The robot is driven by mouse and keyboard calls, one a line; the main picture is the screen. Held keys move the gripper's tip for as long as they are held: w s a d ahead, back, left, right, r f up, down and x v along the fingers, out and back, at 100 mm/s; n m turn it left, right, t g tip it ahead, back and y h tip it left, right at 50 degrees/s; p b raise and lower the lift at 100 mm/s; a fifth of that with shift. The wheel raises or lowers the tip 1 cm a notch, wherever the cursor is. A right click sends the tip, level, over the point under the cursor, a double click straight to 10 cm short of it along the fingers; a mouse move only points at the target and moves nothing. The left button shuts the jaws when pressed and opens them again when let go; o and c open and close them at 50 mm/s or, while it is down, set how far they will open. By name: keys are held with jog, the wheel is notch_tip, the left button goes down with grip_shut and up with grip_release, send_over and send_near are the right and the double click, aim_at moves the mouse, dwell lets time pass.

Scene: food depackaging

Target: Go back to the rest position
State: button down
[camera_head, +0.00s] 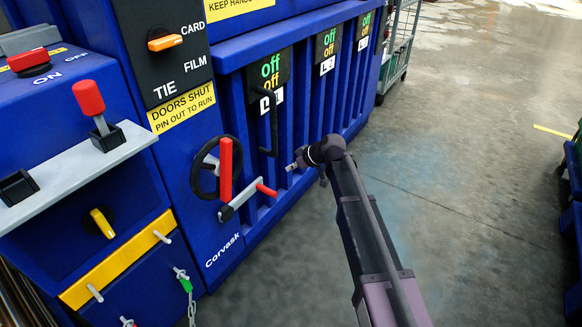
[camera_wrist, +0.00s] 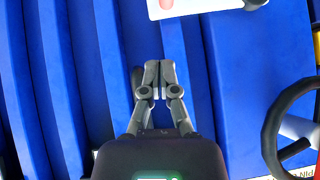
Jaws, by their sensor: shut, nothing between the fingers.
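My gripper (camera_wrist: 152,76) is shut and empty in the wrist view, its fingertips together in front of the ribbed blue panel. In the head view my gripper (camera_head: 291,167) is at the end of my arm, pointing left toward the blue machine (camera_head: 216,62). It appears right of the black handwheel (camera_head: 197,170) and the red-handled crank (camera_head: 225,168), and below the black door handle (camera_head: 272,125). I cannot tell whether it touches the panel. The wheel also shows at the right edge of the wrist view (camera_wrist: 272,135).
A red-knobbed lever (camera_head: 89,98) stands on a grey ledge (camera_head: 90,170) at left. A yellow bar (camera_head: 115,261) crosses the machine's lower front. A wire cart (camera_head: 400,45) stands beyond the machine, and blue crates (camera_head: 572,235) are at the right edge. The grey floor (camera_head: 470,170) between is clear.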

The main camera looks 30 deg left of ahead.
dwell(0.4)
jog(key=d+f+m+t+h, duration=0.1)
jog(key=d+m+h, duration=0.15)
jog(key=d, duration=0.85)
jog(key=w+d+f+m+h, duration=0.1)
jog(key=d+m, duration=0.2)
jog(key=d, duration=0.9)
jog(key=d+f+m+t+h, duration=0.1)
jog(key=d+f+m, duration=0.15)
jog(key=d, duration=0.85)
jog(key=s+d+m+g+h+p, duration=0.15)
jog(key=s+d+m, duration=0.35)
jog(key=d, duration=0.8)
jog(key=s+d+m+h+b, duration=0.1)
jog(key=s+d+m+h, duration=0.4)
jog(key=d, duration=0.8)
notch_tip(320, 180, up, 38)
jog(key=n+y+p, duration=0.1)
jog(key=y+p, duration=0.1)
jog(key=p, duration=3.6)
jog(key=shift+s, duration=0.25)
